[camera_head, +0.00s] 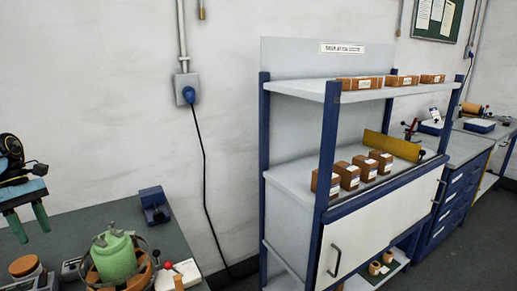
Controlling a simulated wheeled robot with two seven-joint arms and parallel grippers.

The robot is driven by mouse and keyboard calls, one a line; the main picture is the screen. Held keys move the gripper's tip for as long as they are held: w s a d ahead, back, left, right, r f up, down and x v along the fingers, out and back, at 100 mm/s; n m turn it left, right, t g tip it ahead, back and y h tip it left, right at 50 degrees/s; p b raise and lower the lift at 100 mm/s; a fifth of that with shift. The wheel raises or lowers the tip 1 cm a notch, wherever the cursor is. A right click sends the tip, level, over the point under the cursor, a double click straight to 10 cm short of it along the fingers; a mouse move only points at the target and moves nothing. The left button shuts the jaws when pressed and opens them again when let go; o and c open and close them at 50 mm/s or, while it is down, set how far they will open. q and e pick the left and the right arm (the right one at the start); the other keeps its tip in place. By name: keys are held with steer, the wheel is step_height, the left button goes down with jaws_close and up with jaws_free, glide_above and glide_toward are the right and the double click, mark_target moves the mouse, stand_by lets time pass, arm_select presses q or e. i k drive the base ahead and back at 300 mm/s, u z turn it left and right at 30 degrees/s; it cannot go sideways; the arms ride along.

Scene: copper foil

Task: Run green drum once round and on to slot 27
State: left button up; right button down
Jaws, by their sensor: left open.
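The green drum (115,260) stands upright at the lower left, set in a round orange-brown holder (142,276) with dark curved bars around it. Any slot numbers on it are too small to read. My left gripper (31,226) is at the left edge, a black and teal body with two green fingers pointing down. The fingers are apart and nothing shows between them. It is to the left of the drum and higher in the picture, not touching it. My right gripper is not in view.
The drum's bench (75,221) also carries a blue device (154,204), a red ball-shaped knob (167,265) and a brown round piece (24,266). A blue-framed shelf (329,150) with several brown boxes stands right of it. A black cable (203,155) hangs on the wall.

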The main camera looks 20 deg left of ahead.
mark_target(118, 266)
steer(key=k, duration=1.6)
